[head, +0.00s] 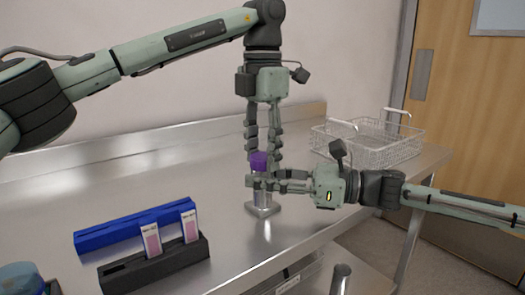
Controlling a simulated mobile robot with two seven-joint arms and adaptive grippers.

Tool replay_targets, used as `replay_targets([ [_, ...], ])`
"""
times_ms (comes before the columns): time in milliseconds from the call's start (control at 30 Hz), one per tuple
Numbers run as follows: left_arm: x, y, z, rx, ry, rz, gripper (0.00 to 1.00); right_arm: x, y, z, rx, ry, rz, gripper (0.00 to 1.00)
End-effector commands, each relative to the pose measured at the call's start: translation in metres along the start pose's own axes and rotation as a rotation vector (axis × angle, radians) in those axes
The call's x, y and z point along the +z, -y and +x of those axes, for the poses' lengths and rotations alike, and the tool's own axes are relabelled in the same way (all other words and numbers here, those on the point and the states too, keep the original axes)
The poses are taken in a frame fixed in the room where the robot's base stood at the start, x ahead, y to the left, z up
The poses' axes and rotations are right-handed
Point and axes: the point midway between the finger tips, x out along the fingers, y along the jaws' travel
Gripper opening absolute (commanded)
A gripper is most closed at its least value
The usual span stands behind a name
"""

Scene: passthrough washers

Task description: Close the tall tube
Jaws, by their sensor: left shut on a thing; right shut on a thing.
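The tall tube (262,196) stands upright in the middle of the table, with its foot at a small square metal base (263,210). A purple cap (258,161) is at the tube's top; whether it is seated or just above the rim I cannot tell. My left gripper (263,155) points straight down from above and is shut on the purple cap. My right gripper (257,182) reaches in level from the right and is shut on the upper part of the tube, just below the cap. The fingers hide much of the tube.
On the steel table (110,205), a blue rack (110,238) and a black rack (150,270) holding two slides (190,226) stand at front left. A wire basket (375,155) is at back right. A blue round object (20,278) is at the lower left corner.

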Motion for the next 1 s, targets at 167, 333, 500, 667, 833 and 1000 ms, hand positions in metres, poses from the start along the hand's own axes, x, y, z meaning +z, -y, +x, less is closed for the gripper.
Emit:
replay_targets([
  [167,0.000,0.000,0.000,0.000,0.000,-0.003,0.51,0.000,0.000,0.000,-0.001,-0.001,0.000,0.00],
  [333,0.000,0.000,0.000,0.000,0.000,-0.004,0.64,-0.001,0.000,0.000,-0.001,-0.001,0.000,0.00],
  [500,0.000,0.000,0.000,0.000,0.000,-0.005,0.64,0.000,0.000,0.000,-0.001,-0.001,0.000,0.00],
  [667,0.001,0.000,-0.008,0.001,0.002,-0.006,0.64,0.000,0.000,0.000,-0.001,-0.001,0.000,0.00],
  [833,0.001,0.001,-0.037,0.001,0.004,-0.007,0.64,0.000,0.000,0.000,-0.001,-0.001,0.000,0.00],
  [1000,0.001,0.001,-0.074,0.002,0.003,-0.006,0.64,-0.001,0.000,0.000,-0.001,-0.001,0.000,0.00],
])
